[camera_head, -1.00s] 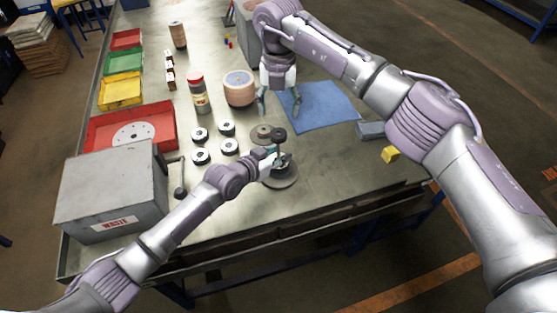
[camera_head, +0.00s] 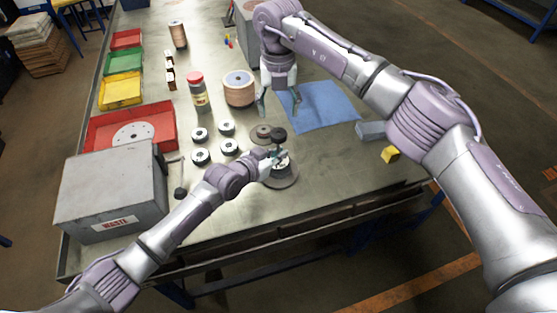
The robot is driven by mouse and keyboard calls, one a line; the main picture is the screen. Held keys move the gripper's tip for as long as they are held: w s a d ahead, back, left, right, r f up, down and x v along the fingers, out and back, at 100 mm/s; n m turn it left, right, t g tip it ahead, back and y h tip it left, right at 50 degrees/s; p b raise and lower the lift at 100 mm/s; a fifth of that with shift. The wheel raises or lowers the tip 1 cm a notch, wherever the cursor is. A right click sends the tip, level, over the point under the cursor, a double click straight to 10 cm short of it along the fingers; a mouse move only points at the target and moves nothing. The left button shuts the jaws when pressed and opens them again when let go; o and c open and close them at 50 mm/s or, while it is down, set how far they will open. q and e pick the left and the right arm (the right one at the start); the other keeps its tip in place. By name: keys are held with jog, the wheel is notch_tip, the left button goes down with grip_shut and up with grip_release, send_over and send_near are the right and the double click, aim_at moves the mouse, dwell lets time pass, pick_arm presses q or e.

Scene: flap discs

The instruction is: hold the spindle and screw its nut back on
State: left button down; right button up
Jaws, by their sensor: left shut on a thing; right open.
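My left gripper (camera_head: 277,159) is low over the round grey base (camera_head: 289,183) near the front of the bench. It is shut on the spindle, which it mostly hides. A dark round piece (camera_head: 279,134), perhaps the nut, shows just beyond the gripper; I cannot tell whether it sits on the spindle. A flat disc (camera_head: 260,135) lies beside it to the left. My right gripper (camera_head: 280,109) is open and empty, pointing down farther back, between the stack of tan discs and the blue mat.
A stack of tan discs (camera_head: 239,91) and a red-capped jar (camera_head: 198,92) stand behind. A blue mat (camera_head: 322,107) lies right. A grey waste box (camera_head: 110,190) and red tray (camera_head: 165,122) are left.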

jog(key=n, duration=0.6)
jog(key=shift+n, duration=0.3)
jog(key=n, duration=0.4)
jog(key=shift+n, duration=0.3)
jog(key=n, duration=0.4)
jog(key=shift+n, duration=0.4)
jog(key=n, duration=0.4)
jog(key=shift+n, duration=0.4)
jog(key=n, duration=0.4)
jog(key=shift+n, duration=0.3)
jog(key=n, duration=0.4)
jog(key=shift+n, duration=0.4)
jog(key=n, duration=0.8)
jog(key=shift+n, duration=0.4)
jog(key=shift+f, duration=0.15)
